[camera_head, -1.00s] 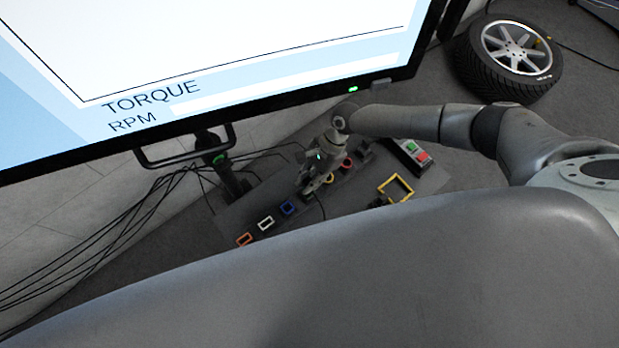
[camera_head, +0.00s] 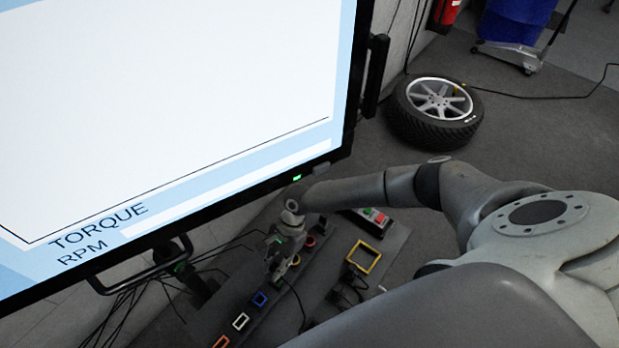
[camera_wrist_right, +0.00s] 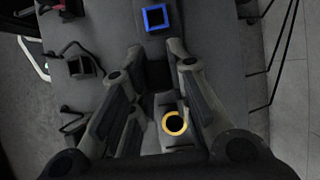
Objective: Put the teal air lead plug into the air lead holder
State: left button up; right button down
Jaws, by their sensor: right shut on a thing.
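My right gripper (camera_head: 273,272) is low over the grey console, close to a yellow ring. In the right wrist view its fingers (camera_wrist_right: 158,62) are shut on a dark piece (camera_wrist_right: 157,76), mostly hidden between them. No teal shows, so I cannot confirm it is the air lead plug. A thin dark cable (camera_head: 299,300) runs down near the gripper. The yellow ring (camera_wrist_right: 174,123) lies below the fingers in that picture, and a blue square frame (camera_wrist_right: 155,17) is beyond the tips. I cannot tell which fitting is the air lead holder. My left gripper is not in view.
White (camera_head: 240,321) and orange (camera_head: 221,342) frames line the console with the blue one. A red ring (camera_head: 310,241), yellow square frame (camera_head: 363,257) and button box (camera_head: 373,217) are nearby. A big screen (camera_head: 180,100) overhangs the left; a tyre (camera_head: 434,112) lies behind.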

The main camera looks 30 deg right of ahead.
jog(key=s+d+p, duration=0.1)
jog(key=s+p, duration=1)
jog(key=s, duration=0.4)
jog(key=shift+s+d, duration=0.4)
dwell(1.1)
jog(key=shift+f+b, duration=1.5)
jog(key=shift+f, duration=0.4)
jog(key=shift+f, duration=0.15)
jog(key=shift+f+b, duration=1.2)
jog(key=shift+f, duration=0.2)
jog(key=shift+r, duration=0.1)
